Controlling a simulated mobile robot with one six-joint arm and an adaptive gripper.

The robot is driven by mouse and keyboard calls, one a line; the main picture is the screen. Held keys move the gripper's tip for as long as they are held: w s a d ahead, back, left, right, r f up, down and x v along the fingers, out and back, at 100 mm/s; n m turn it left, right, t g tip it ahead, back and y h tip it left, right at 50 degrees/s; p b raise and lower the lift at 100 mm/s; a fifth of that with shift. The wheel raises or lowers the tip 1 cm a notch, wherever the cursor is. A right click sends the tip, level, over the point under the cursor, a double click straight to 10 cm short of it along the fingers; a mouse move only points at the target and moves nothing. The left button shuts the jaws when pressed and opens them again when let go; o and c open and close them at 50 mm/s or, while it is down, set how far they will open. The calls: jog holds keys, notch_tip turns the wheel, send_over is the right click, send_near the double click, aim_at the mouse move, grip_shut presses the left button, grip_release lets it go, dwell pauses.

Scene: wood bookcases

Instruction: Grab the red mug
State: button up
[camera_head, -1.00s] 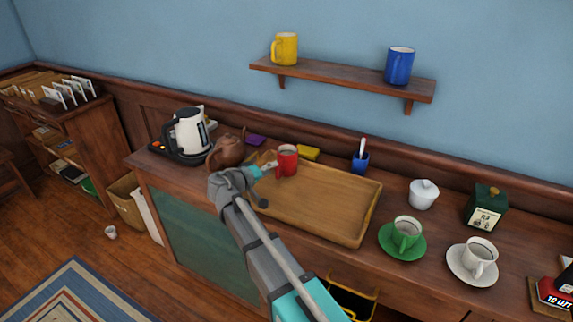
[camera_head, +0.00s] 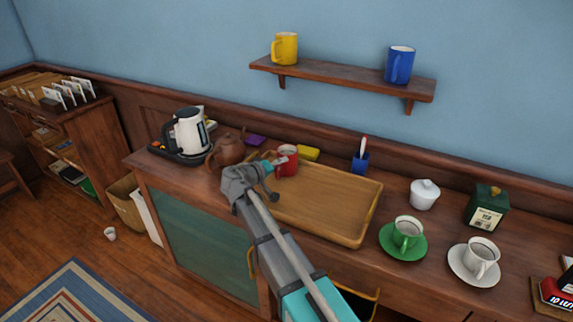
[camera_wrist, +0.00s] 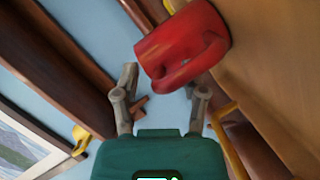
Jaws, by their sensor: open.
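The red mug (camera_head: 288,153) stands at the back left corner of the wooden tray (camera_head: 325,205) on the counter. My gripper (camera_head: 277,164) is at the mug's front left and covers part of it in the head view. In the wrist view the red mug (camera_wrist: 180,42) is just beyond the fingertips of my open gripper (camera_wrist: 161,82), with its handle turned towards them. The fingers look empty, and I cannot tell whether one touches the mug.
The rest of the tray is clear.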

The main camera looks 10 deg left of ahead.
jog(key=shift+c, duration=0.3)
grip_shut()
jog(key=shift+r, duration=0.25)
notch_tip(320, 180, up, 2)
jog(key=p, duration=0.2)
jog(key=shift+r+p, duration=0.15)
jog(key=shift+p, duration=0.25)
jog(key=s+d+r+p, duration=0.2)
jog(key=s+r+p, duration=0.3)
jog(key=s, duration=0.1)
jog(key=s+d+r+p, duration=0.3)
jog(key=s+r+p, duration=0.2)
jog(key=s, duration=0.2)
jog(key=shift+d+r, duration=0.15)
jog(key=shift+d, duration=0.15)
jog(key=shift+w, duration=0.1)
